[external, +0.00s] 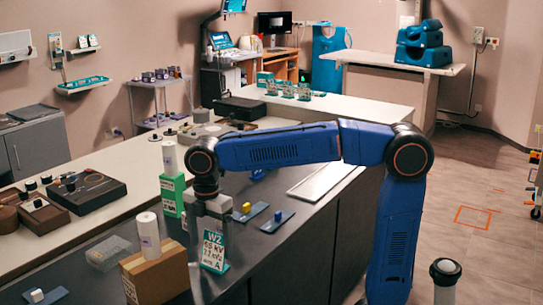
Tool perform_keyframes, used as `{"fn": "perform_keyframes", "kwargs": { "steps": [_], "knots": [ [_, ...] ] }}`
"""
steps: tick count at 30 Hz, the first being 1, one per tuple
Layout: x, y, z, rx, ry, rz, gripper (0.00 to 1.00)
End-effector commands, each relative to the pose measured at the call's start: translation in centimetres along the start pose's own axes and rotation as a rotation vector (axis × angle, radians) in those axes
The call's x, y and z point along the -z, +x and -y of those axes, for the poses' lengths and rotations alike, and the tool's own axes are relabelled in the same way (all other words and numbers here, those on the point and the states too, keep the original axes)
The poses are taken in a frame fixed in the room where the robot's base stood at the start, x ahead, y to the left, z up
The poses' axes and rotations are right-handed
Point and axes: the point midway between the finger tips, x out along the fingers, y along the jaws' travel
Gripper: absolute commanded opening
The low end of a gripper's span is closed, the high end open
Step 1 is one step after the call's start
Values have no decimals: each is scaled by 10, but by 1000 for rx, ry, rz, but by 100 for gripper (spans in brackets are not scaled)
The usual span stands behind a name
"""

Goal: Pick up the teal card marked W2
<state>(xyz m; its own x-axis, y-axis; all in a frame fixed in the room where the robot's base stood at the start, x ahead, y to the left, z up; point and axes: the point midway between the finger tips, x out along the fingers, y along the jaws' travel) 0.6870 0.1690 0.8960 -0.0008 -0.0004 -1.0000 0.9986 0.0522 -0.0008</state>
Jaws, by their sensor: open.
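The teal card marked W2 (214,251) stands upright on the dark counter (262,240), with a teal header, a white face with black writing and a teal foot. My gripper (211,219) points down from the blue arm, directly above the card in this view. Its jaws are open, and its grey fingers overlap the card's top edge in the picture. I cannot tell from this one view whether the fingers are around the card or in front of it.
A cardboard box (155,275) with a white cylinder (148,234) on it stands close left of the card. A green box (172,196) stands behind. Blue strips with a yellow block (246,208) and a blue block (278,216) lie to the right.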

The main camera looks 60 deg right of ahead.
Motion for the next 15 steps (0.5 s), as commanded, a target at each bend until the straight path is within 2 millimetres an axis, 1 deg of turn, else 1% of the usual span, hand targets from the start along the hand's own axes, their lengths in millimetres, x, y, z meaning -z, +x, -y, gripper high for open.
{"fn": "perform_keyframes", "kwargs": {
  "steps": [5, 7, 12, 15],
  "knots": [
    [0, 9, 0, -1, 0, 0, 83],
    [-2, 15, 0, 1, 0, 0, 83],
    [-6, 39, 0, 1, 1, 1, 83],
    [-6, 50, 0, 1, 0, 0, 83]
  ]
}}
